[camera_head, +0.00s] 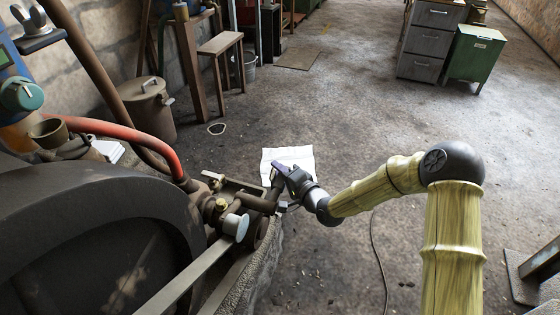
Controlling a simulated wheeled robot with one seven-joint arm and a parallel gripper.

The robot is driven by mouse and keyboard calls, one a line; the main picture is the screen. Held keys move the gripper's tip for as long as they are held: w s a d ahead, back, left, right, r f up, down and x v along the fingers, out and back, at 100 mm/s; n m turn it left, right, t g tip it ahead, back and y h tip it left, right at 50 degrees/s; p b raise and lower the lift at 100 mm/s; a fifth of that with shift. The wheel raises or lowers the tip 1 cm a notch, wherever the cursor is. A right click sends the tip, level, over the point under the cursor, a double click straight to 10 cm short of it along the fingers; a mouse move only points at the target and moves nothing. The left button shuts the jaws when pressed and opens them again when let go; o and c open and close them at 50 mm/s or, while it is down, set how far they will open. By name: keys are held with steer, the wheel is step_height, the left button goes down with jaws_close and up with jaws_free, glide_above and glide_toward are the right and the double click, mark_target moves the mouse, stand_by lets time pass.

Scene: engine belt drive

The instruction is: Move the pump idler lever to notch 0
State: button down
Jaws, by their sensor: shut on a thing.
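My gripper (278,178) is at the end of my arm, just right of the engine's belt drive. It is shut on the end of a dark metal lever (258,203), which I take to be the pump idler lever. The lever sits at the right end of the drive bracket. My fingers hide part of its grip. No notch marks or numbers can be read, so I cannot tell which notch it is in. A flat belt (190,277) runs up toward the pulleys from the bottom of the picture.
A large dark wheel housing (75,235) fills the lower left. A red hose (125,131) and a pale blue-grey knob (235,226) are close to the drive. A white sheet (290,156) shows behind my gripper. The floor to the right is mostly clear, with a thin cable (378,255) on it.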

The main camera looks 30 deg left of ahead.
steer(key=shift+f+m+g+h+p, duration=0.3)
steer(key=shift+f+m+p, duration=0.45)
steer(key=shift+p, duration=0.5)
steer(key=shift+f, duration=0.7)
steer(key=c, duration=1.1)
jaws_free()
steer(key=shift+p, duration=0.3)
steer(key=p+v, duration=0.6)
steer(key=v, duration=1.1)
steer(key=shift+d+r, duration=0.2)
steer(key=shift+r, duration=0.1)
